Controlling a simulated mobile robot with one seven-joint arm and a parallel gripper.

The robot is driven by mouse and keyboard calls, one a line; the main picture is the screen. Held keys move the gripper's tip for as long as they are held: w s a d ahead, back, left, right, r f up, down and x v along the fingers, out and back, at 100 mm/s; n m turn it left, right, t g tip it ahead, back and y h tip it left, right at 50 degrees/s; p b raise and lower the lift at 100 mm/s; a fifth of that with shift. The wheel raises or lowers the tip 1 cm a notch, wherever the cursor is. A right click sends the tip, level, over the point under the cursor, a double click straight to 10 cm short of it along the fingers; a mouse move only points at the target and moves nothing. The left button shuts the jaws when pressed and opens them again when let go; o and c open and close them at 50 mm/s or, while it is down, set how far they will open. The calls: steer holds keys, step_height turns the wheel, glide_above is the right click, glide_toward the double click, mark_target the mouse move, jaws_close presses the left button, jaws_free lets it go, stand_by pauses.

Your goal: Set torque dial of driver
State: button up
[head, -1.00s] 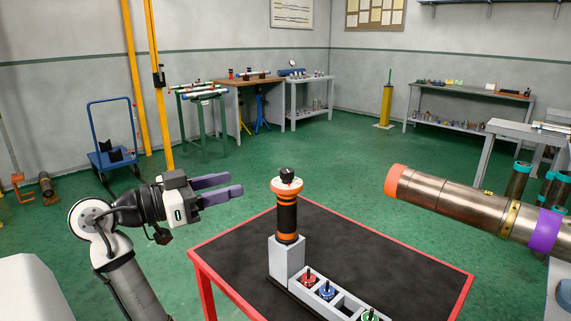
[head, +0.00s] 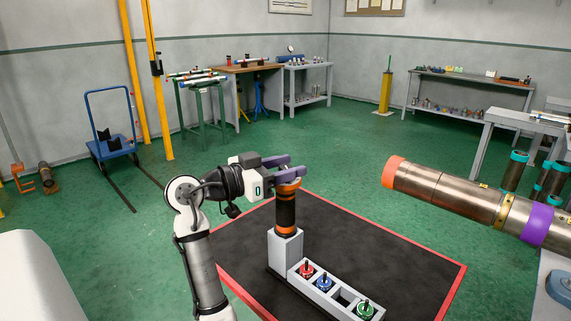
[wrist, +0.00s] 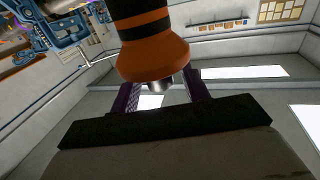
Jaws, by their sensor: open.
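The driver (head: 286,212) stands upright on a grey block at the back end of the socket rack. It has a black body with orange bands. My gripper (head: 292,166) is level at the driver's top, with its two purple fingers apart. The fingers hide the dial in the head view. In the wrist view the driver (wrist: 152,52) appears upside down, its orange collar near the fingers. A small metallic end (wrist: 155,85) lies between the two fingers, with gaps showing; I cannot tell whether either finger touches it.
The rack (head: 293,283) holds red, blue and green knobbed pieces and one empty slot. A large metal pipe (head: 440,193) with an orange end juts in from the right. The table's right part is clear.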

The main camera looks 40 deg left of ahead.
steer(key=shift+w, duration=0.1)
steer(key=c, duration=1)
steer(key=shift+y, duration=0.3)
steer(key=n+y+b, duration=0.1)
steer(key=n+y, duration=0.1)
steer(key=shift+f+t+y, duration=0.1)
steer(key=shift+t+y, duration=0.2)
steer(key=shift+t, duration=0.1)
steer(key=n+y+b, duration=0.1)
steer(key=n+y, duration=0.1)
steer(key=y, duration=0.2)
steer(key=shift+d+n, duration=0.1)
steer(key=shift+n, duration=0.3)
steer(key=n+y, duration=0.2)
steer(key=y, duration=0.1)
steer(key=n+g+y+p, duration=0.1)
steer(key=n+y, duration=0.1)
steer(key=y, duration=0.1)
steer(key=shift+r+g, duration=0.2)
steer(key=shift+g, duration=0.1)
steer(key=shift+n+g+y+p, duration=0.6)
steer(key=shift+n+g+y, duration=0.65)
steer(key=shift+y, duration=0.75)
steer(key=shift+f+n, duration=0.1)
steer(key=shift+n, duration=0.25)
